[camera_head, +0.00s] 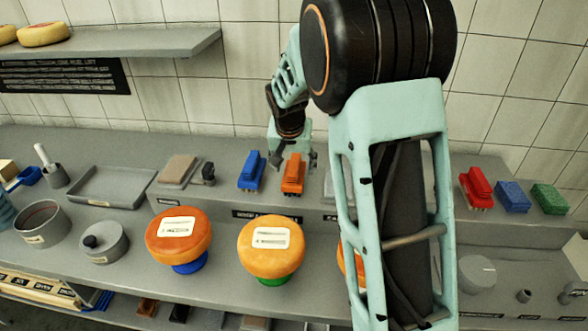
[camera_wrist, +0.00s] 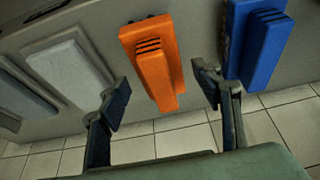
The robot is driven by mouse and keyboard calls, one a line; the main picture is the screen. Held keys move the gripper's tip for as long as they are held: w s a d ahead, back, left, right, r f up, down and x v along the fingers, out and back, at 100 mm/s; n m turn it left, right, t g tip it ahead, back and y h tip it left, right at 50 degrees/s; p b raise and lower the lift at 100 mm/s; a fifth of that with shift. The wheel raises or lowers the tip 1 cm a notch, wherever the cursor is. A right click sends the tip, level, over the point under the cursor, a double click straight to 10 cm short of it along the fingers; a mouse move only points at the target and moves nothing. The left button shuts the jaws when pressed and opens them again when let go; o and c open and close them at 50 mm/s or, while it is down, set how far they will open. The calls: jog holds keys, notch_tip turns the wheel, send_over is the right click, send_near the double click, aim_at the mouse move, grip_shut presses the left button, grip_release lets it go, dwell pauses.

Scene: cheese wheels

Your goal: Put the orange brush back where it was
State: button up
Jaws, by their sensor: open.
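The orange brush (camera_head: 293,175) rests on the raised back ledge in the head view, just right of a blue brush (camera_head: 251,171). My gripper (camera_head: 292,160) is right above and behind the orange brush. In the wrist view the orange brush (camera_wrist: 153,62) lies between the two spread fingers of my gripper (camera_wrist: 165,92), with a visible gap on each side. The fingers are open and hold nothing. The blue brush (camera_wrist: 256,42) is to the right of the right finger in the wrist view.
Orange cheese wheels (camera_head: 179,236) stand on the front counter. A grey tray (camera_head: 110,202) lies left. A pale block (camera_wrist: 70,70) sits left of my fingers.

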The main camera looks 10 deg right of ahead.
jog(key=v, duration=1)
jog(key=shift+s+r+b, duration=0.1)
jog(key=shift+r+b, duration=0.05)
jog(key=shift+b, duration=0.25)
